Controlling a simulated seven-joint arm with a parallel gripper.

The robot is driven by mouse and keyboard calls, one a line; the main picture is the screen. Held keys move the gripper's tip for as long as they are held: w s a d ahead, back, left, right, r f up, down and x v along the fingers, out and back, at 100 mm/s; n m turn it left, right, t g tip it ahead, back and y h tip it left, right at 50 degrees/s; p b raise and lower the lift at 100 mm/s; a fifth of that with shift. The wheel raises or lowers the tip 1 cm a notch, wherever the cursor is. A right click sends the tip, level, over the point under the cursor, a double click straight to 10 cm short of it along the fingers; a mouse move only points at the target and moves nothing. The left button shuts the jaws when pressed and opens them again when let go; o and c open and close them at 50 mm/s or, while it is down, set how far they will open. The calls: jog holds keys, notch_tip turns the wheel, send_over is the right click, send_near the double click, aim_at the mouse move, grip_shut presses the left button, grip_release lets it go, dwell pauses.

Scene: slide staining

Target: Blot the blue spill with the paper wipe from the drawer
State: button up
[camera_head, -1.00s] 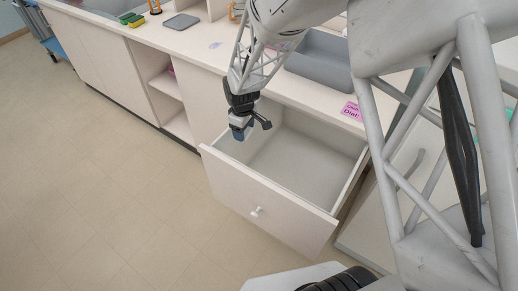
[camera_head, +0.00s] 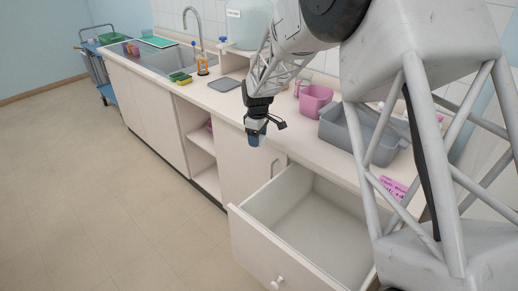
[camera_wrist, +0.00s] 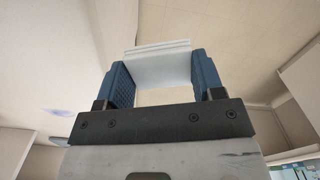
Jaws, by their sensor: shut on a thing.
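My gripper (camera_head: 257,137) is shut on the white folded paper wipe (camera_wrist: 160,64), which shows between its blue fingers (camera_wrist: 122,84) in the wrist view. In the head view the gripper hangs just above the open drawer's back left corner, by the counter's front edge; the wipe cannot be made out there. The pale drawer (camera_head: 305,215) is pulled out, and its visible inside looks empty. A faint blue patch, the spill (camera_wrist: 58,112), lies on the counter at the left of the wrist view. I cannot make it out in the head view now.
On the counter (camera_head: 330,158) stand a grey tub (camera_head: 362,135), a pink container (camera_head: 315,100), a flat grey pad (camera_head: 224,84), a green and yellow sponge (camera_head: 180,78) and an orange bottle (camera_head: 202,64) by the sink (camera_head: 165,60). The floor at left is clear.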

jog(key=w+r, duration=0.1)
jog(key=w, duration=0.3)
jog(key=w+r+n, duration=0.1)
jog(key=w, duration=0.4)
jog(key=w+r+n, duration=0.1)
jog(key=w, duration=0.4)
jog(key=shift+w+a+r, duration=0.1)
jog(key=shift+w+r, duration=0.1)
jog(key=shift+r, duration=0.1)
jog(key=w+d+r+n, duration=0.1)
jog(key=w+n, duration=0.2)
jog(key=w, duration=1.3)
jog(key=shift+d+r, duration=0.15)
jog(key=shift+d, duration=0.1)
jog(key=shift+w, duration=0.1)
